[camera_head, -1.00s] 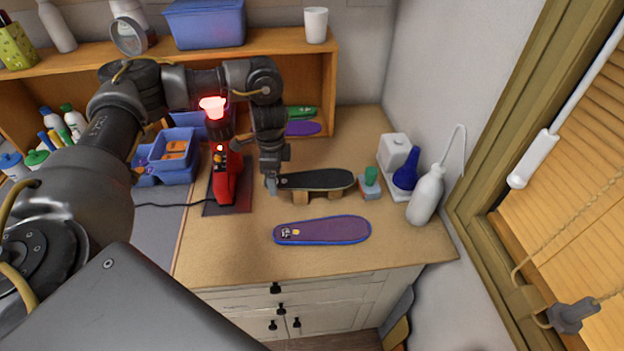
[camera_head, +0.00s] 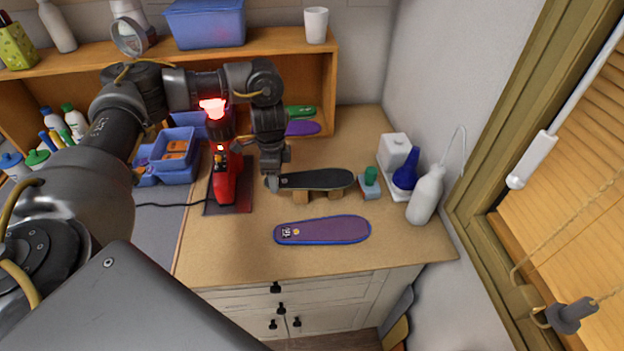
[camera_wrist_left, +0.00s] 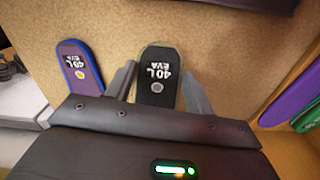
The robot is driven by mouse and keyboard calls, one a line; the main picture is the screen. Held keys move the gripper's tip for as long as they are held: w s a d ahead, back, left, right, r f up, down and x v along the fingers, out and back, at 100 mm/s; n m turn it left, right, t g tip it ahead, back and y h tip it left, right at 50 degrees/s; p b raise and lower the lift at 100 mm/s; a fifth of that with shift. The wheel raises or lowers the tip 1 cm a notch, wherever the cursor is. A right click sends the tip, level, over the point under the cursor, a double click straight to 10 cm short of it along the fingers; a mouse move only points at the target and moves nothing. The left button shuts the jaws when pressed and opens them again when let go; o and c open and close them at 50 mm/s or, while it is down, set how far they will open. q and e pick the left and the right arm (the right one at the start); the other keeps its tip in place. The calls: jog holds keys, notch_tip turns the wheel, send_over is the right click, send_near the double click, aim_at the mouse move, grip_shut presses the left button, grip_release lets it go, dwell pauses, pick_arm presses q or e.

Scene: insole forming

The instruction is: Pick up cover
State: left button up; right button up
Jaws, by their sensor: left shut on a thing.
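A black insole-shaped piece (camera_head: 318,180), likely the cover, rests level on small wooden blocks (camera_head: 304,197) on the worktop. In the left wrist view the black piece (camera_wrist_left: 157,72) shows white "40 L EVA" lettering and lies between the fingers. My left gripper (camera_head: 272,183) is shut on its left end. A purple piece with a blue rim (camera_head: 335,230) lies flat in front of it. It also shows in the left wrist view (camera_wrist_left: 80,68), outside the fingers, with similar lettering. My right gripper is not in view.
A red heat tool (camera_head: 224,180) with a glowing top stands left of my gripper. A green-topped block (camera_head: 370,185), a white bottle (camera_head: 426,195) and a blue bottle (camera_head: 406,176) stand right. Green and purple pieces (camera_head: 302,128) lie behind. The worktop's front right is clear.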

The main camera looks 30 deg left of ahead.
pick_arm(q)
jog(key=shift+r, duration=0.15)
jog(key=shift+r, duration=0.25)
jog(key=r, duration=0.4)
jog(key=shift+s, duration=0.3)
jog(key=s+d+r, duration=0.1)
jog(key=s+r, duration=0.7)
jog(key=s, duration=0.5)
jog(key=shift+s+r+b, duration=0.2)
jog(key=shift+r+b, duration=0.15)
jog(key=shift+b, duration=0.1)
jog(key=shift+w+d, duration=0.1)
